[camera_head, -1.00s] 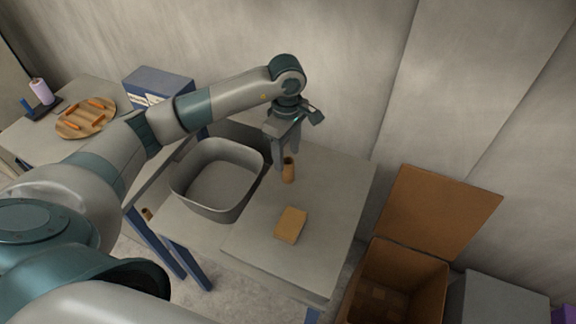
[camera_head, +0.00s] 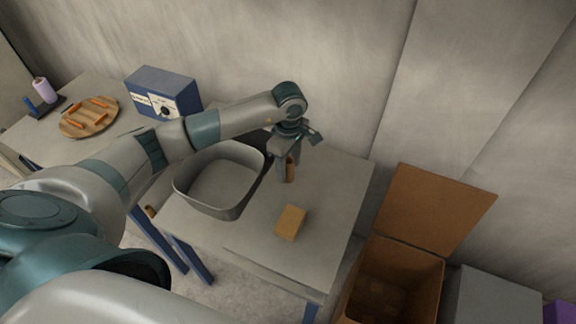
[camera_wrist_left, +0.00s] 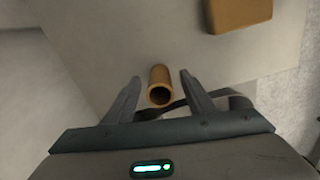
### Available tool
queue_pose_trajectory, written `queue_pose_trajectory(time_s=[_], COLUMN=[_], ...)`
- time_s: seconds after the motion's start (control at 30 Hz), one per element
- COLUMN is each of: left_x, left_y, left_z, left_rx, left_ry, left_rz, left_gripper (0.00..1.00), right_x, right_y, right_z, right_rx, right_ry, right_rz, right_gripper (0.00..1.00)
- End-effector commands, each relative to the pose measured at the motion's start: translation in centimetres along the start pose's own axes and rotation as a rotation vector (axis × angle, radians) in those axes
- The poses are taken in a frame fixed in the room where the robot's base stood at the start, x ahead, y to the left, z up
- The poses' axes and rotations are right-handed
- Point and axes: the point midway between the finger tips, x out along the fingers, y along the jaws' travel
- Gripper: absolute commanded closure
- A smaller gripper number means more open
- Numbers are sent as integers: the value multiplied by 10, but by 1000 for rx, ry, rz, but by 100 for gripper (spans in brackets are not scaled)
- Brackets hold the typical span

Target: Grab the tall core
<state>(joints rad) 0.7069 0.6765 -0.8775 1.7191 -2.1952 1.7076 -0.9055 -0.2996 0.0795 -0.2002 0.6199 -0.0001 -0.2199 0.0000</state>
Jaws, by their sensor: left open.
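The tall core (camera_head: 291,170) is a brown hollow tube standing upright on the table, near its back edge. In the left wrist view the core (camera_wrist_left: 159,86) shows its open top end between my fingers. My left gripper (camera_head: 286,176) is open and pointing down, with its fingers low around the core. In the left wrist view the gripper (camera_wrist_left: 160,84) has one finger on each side of the core, with a gap visible on both sides. My right gripper is not in view.
A tan block (camera_head: 291,222) lies on the table (camera_head: 335,200) in front of the core. A grey bin (camera_head: 190,198) stands to the left. An open cardboard box (camera_head: 440,262) is at the right. A blue machine (camera_head: 150,78) and a round wooden tray (camera_head: 75,131) are at the far left.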

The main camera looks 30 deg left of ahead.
Motion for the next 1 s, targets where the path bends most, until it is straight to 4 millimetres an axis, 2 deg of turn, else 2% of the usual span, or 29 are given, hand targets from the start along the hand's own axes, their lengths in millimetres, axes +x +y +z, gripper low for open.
queue_pose_trajectory(time_s=[0.03, 0.23, 0.7, 0.73, 0.77, 0.9, 1.0], left_x=[4, 22, 24, 24, 24, 24, 24], left_y=[-1, 0, 0, 0, 0, 0, 0], left_z=[1, 1, 0, 0, 0, 0, 0], left_rx=[-1, 1, 1, 1, 1, 1, 1], left_ry=[-1, -1, 0, 0, 0, 0, 0], left_rz=[-3, -1, 1, 1, 1, 0, 1], left_gripper=[50, 50, 50, 53, 60, 93, 94], right_x=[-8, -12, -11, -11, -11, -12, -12], right_y=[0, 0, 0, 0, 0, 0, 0], right_z=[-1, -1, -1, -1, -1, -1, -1], right_rx=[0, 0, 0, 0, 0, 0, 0], right_ry=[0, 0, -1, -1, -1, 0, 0], right_rz=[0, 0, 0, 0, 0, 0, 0], right_gripper=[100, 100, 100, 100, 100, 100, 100])
